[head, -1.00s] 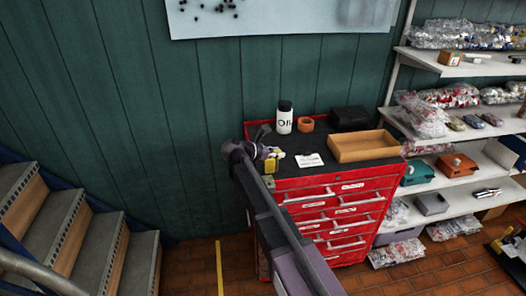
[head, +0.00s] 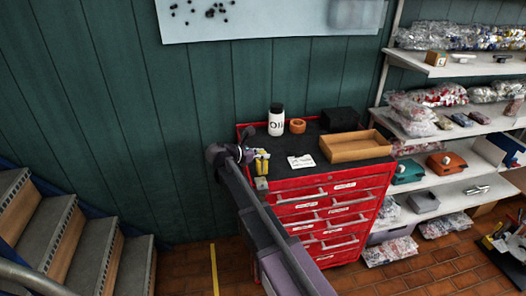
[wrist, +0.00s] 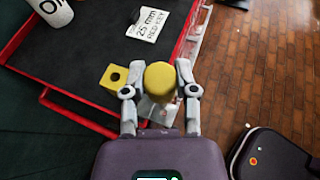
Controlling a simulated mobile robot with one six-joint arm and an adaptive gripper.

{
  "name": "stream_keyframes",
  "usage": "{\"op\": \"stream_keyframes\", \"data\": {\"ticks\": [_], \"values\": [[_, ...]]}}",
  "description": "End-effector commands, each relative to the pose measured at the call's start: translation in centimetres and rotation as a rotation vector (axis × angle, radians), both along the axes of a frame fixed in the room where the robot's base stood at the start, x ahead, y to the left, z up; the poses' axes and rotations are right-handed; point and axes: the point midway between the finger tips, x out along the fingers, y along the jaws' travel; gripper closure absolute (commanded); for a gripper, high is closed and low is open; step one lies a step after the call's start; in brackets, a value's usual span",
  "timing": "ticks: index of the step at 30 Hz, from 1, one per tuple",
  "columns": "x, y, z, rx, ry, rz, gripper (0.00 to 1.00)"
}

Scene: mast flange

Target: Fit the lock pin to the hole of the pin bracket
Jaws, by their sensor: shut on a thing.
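In the wrist view my gripper (wrist: 160,88) is shut on a yellow round-headed piece, which looks like the lock pin (wrist: 160,77). Its head faces the camera and hides its shaft. Just left of it, apart in the picture, is a yellow square block with a dark round hole, which looks like part of the pin bracket (wrist: 114,77). A pale grey piece (wrist: 158,112) shows below the head, between the fingers. In the head view my gripper (head: 254,158) is at the left front corner of the red cabinet (head: 330,186); yellow shows there, too small to separate pin from bracket.
On the cabinet's dark top stand a white bottle (head: 276,121), an orange ring (head: 297,126), a black box (head: 337,119), a wooden tray (head: 355,147) and a printed card (head: 301,162). Shelves (head: 455,120) are at the right, stairs (head: 75,245) at the left.

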Motion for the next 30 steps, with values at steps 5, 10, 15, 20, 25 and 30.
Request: {"op": "stream_keyframes", "data": {"ticks": [5,10,15,20,25,30], "values": [[0.1,0.0,0.7,0.001,-0.001,0.000,1.00],[0.1,0.0,0.8,0.001,-0.001,0.000,1.00],[0.2,-0.1,0.8,0.001,-0.001,0.000,1.00],[0.2,-0.1,0.8,0.001,-0.001,-0.002,1.00],[0.2,-0.1,0.5,0.001,-0.002,-0.003,1.00],[0.2,0.0,-0.2,0.001,-0.002,-0.003,1.00]]}}
